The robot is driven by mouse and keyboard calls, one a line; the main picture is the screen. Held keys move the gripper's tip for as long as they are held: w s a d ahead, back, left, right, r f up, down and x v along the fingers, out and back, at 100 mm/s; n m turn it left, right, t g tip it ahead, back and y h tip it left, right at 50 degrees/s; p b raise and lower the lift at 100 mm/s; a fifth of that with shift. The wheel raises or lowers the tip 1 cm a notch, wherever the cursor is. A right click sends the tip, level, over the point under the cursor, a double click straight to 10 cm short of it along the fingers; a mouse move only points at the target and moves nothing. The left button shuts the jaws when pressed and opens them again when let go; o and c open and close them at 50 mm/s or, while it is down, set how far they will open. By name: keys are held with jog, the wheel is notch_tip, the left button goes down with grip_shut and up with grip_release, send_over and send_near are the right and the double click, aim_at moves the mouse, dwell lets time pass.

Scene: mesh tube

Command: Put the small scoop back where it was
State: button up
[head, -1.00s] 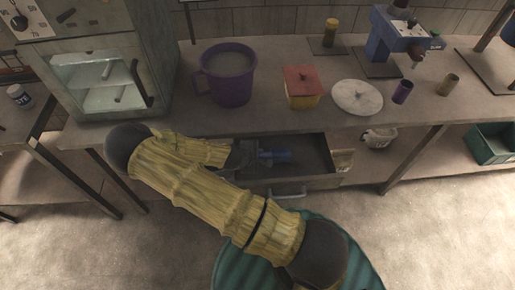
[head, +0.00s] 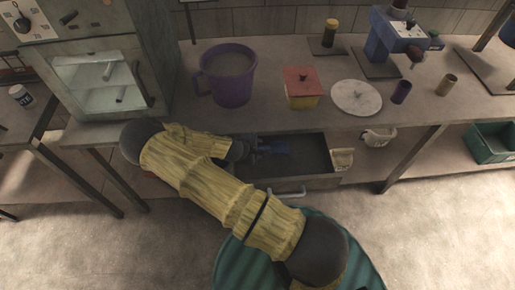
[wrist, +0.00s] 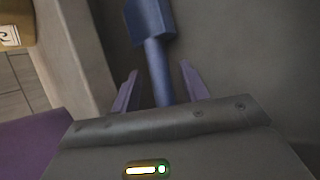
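The small blue scoop (head: 276,147) is inside the open drawer (head: 307,160) under the counter. In the wrist view, its blue head (wrist: 148,20) points away from my gripper, and its handle runs back between the fingers. My gripper (wrist: 160,85) is open around the handle, with a visible gap on each side. In the head view my gripper (head: 250,147) is low at the left part of the drawer, partly hidden by my arm. Whether the scoop touches the drawer floor is hard to tell.
On the counter above stand a purple mug (head: 228,80), a red-lidded yellow box (head: 301,88), a white round lid (head: 357,97) and a blue machine (head: 397,38). The drawer walls (wrist: 72,50) lie close to my gripper. A white cup (head: 378,135) is on the right under the counter.

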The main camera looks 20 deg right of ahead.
jog(key=b+v, duration=0.1)
jog(key=v, duration=1.1)
jog(key=shift+d+r, duration=0.1)
jog(key=shift+r, duration=0.05)
dwell(0.4)
jog(key=s+r+m+g+y, duration=0.1)
jog(key=s+r+m+y, duration=0.2)
jog(key=s+r+m, duration=0.3)
jog(key=s+r+m+y, duration=0.4)
jog(key=s+r+m, duration=0.2)
jog(key=r, duration=0.7)
jog(key=shift+s+g, duration=0.25)
jog(key=shift+g, duration=0.15)
jog(key=shift+c, duration=0.2)
